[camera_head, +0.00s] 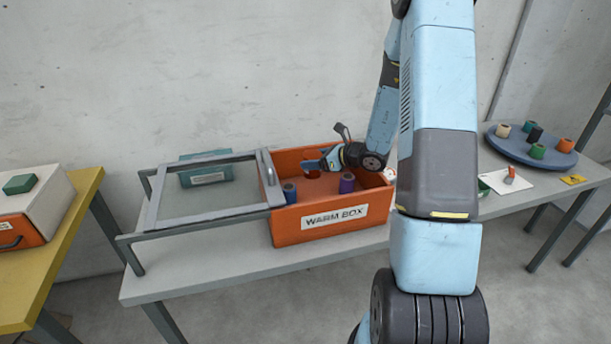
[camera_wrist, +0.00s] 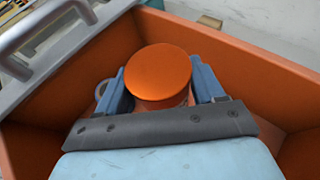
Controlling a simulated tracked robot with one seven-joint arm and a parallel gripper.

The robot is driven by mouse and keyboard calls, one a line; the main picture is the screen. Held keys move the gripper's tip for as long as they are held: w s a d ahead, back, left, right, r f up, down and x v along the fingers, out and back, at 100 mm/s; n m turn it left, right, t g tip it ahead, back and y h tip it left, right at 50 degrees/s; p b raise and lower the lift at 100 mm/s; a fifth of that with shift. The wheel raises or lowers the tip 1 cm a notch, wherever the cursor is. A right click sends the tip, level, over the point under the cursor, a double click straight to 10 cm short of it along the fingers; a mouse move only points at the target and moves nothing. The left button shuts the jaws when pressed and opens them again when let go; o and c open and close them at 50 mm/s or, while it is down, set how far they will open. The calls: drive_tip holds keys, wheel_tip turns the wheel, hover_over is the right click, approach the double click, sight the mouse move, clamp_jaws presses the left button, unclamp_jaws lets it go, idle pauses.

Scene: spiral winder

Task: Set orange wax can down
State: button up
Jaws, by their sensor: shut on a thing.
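The orange wax can (camera_wrist: 158,72) is between the two blue fingers of my gripper (camera_wrist: 161,88) in the wrist view, its round top facing the camera. In the head view my gripper (camera_head: 322,164) reaches in over the orange warm box (camera_head: 290,232) from the right, and the can (camera_head: 311,170) shows small at its fingertips. The can is within the box walls, toward the back. I cannot tell whether its base touches the box floor. My gripper is shut on it.
A blue can (camera_head: 289,193) and a purple can (camera_head: 347,184) stand in the box. The framed glass lid (camera_head: 215,208) is left of the box, leaving its top open. A round blue tray (camera_head: 560,158) with several cans stands at right.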

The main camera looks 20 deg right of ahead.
sight(305, 174)
drive_tip(key=a+f, duration=0.1)
drive_tip(key=w+f, duration=0.1)
drive_tip(key=w+a+f, duration=0.1)
drive_tip(key=f, duration=0.1)
drive_tip(key=shift+a+f, duration=0.1)
drive_tip(key=shift+a, duration=0.2)
drive_tip(key=shift+f, duration=1.35)
drive_tip(key=o, duration=1.2)
